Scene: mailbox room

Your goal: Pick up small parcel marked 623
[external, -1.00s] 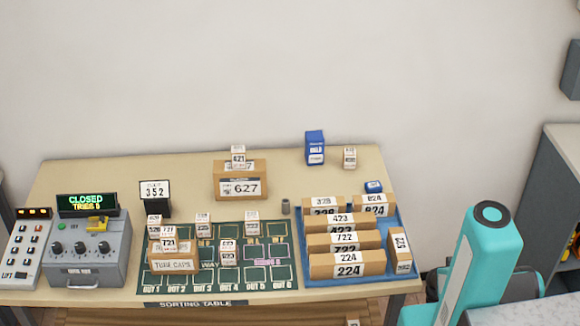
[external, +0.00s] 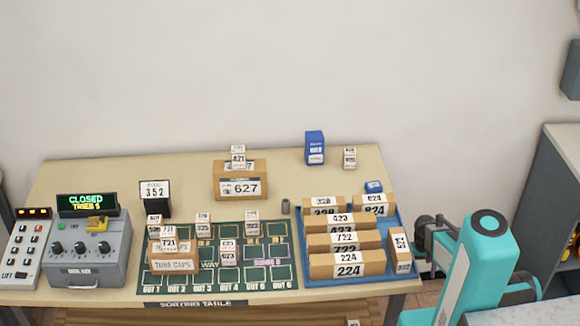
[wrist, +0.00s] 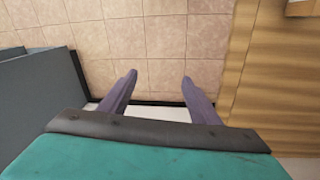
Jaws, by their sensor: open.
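The small parcel that appears to be marked 623 (external: 228,256) is a small brown box with white labels. It stands on the green mat (external: 203,285), right of the tube caps box, in the external view. My gripper (wrist: 159,83) is open and empty in the wrist view, with its two purple-grey fingers apart above the tiled floor. The parcel is not in the wrist view. In the external view my arm is at the right, beyond the table's right edge and well away from the parcel; its fingers cannot be made out there.
Several other small numbered parcels stand on the mat, around the tube caps box (external: 173,266). A 627 box (external: 240,188) stands behind. A blue tray (external: 315,283) of long parcels fills the table's right side. A control box (external: 88,262) reading CLOSED stands left. A grey cabinet (external: 548,200) is far right.

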